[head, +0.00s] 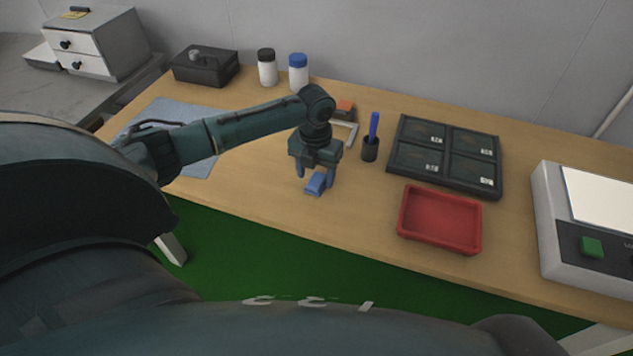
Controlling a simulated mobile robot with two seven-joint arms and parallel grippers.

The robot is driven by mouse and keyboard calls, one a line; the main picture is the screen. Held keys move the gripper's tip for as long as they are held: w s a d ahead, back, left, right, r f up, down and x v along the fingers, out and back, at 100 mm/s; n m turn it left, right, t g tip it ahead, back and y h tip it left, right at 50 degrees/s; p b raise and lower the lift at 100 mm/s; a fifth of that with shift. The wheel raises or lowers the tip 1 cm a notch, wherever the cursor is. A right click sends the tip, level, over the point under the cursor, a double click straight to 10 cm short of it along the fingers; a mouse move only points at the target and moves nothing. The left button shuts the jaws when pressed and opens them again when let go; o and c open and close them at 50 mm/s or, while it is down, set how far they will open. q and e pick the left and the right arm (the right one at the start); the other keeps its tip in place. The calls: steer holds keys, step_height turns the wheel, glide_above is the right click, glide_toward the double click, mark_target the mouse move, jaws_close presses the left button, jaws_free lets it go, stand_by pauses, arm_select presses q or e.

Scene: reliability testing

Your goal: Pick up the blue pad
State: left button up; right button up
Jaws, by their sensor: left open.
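The blue pad (315,185) is a small blue block lying on the wooden table near its front edge. My left gripper (314,177) points down right at the pad, with its fingers open and one on either side of it or just above it. I cannot tell whether the fingers touch the pad. The upper part of the pad is partly covered by the gripper. My right gripper does not show.
A red tray (440,248) lies right of the pad, with a dark four-part tray (447,157) behind it. A dark cup (370,150) with a blue-handled tool stands near the gripper. A white device (585,235) is at the right. Bare table lies left of the pad.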

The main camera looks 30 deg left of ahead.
mark_target(316, 181)
arm_select(q)
steer(key=shift+f, duration=0.8)
steer(key=shift+c, duration=0.3)
steer(key=c, duration=1)
step_height(316, 181, up, 10)
steer(key=o, duration=0.4)
steer(key=c, duration=0.3)
steer(key=shift+r, duration=0.1)
